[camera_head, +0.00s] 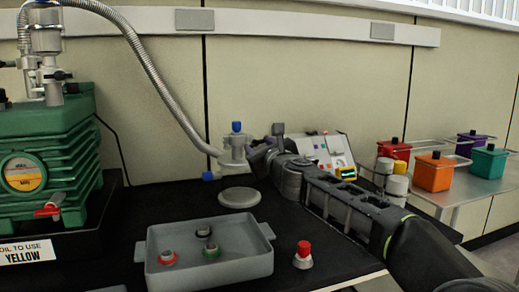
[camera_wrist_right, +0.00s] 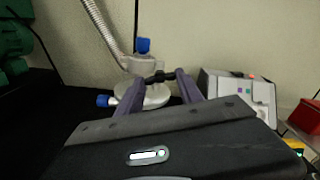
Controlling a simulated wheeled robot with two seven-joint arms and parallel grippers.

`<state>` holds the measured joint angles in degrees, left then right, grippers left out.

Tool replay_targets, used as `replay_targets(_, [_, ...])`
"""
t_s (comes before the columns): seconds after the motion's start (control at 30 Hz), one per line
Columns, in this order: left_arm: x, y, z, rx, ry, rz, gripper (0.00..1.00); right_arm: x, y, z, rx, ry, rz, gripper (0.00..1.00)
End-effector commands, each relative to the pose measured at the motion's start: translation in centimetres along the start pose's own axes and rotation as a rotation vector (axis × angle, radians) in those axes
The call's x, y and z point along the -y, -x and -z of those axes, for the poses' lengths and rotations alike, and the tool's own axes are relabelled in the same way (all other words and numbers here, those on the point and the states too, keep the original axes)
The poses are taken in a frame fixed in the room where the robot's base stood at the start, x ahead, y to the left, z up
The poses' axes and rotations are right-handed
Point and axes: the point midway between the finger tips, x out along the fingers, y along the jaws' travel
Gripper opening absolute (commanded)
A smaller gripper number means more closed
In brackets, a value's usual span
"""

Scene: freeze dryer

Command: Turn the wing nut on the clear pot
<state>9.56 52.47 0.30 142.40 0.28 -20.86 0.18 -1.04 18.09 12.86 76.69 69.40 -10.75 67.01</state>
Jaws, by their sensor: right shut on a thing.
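The pale, clear-looking pot (camera_head: 236,158) stands at the back of the black table, with a ribbed hose running into it. It has a blue knob on top (camera_head: 236,127) and another low on its left side. In the right wrist view the pot (camera_wrist_right: 143,65) is just beyond my fingers. My right gripper (camera_head: 262,150) reaches in from the right to the pot's right side. Its two fingers are shut on a dark wing nut (camera_wrist_right: 160,77), which sticks out to the right of the pot. The fingers partly hide the nut. My left gripper is not in view.
A grey tray (camera_head: 149,270) with several small fittings stands in front. A red-topped piece (camera_head: 303,257) is beside it. A green pump (camera_head: 40,150) stands left. A white control box (camera_head: 325,152) is behind my right arm. Coloured containers (camera_head: 435,172) stand far right.

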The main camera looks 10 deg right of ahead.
Motion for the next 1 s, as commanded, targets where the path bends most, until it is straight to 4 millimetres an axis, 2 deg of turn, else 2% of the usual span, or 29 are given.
replay_targets(0.2, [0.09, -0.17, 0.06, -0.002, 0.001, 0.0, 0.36, -0.1, -0.03, 0.06, 0.0, -0.063, -0.002, 0.03])
replay_targets(0.63, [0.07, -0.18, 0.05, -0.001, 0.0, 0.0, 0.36, -0.07, -0.02, 0.0, 0.0, -0.073, -0.001, 0.03])
replay_targets(0.67, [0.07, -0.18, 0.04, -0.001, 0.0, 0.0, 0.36, -0.07, -0.02, 0.0, 0.0, -0.072, -0.001, 0.45])
replay_targets(0.9, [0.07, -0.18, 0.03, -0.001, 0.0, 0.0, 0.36, -0.03, -0.01, -0.01, 0.0, -0.072, -0.001, 0.64])
replay_targets(1.0, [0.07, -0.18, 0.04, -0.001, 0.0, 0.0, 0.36, -0.02, -0.01, -0.01, 0.0, -0.072, 0.0, 0.65])
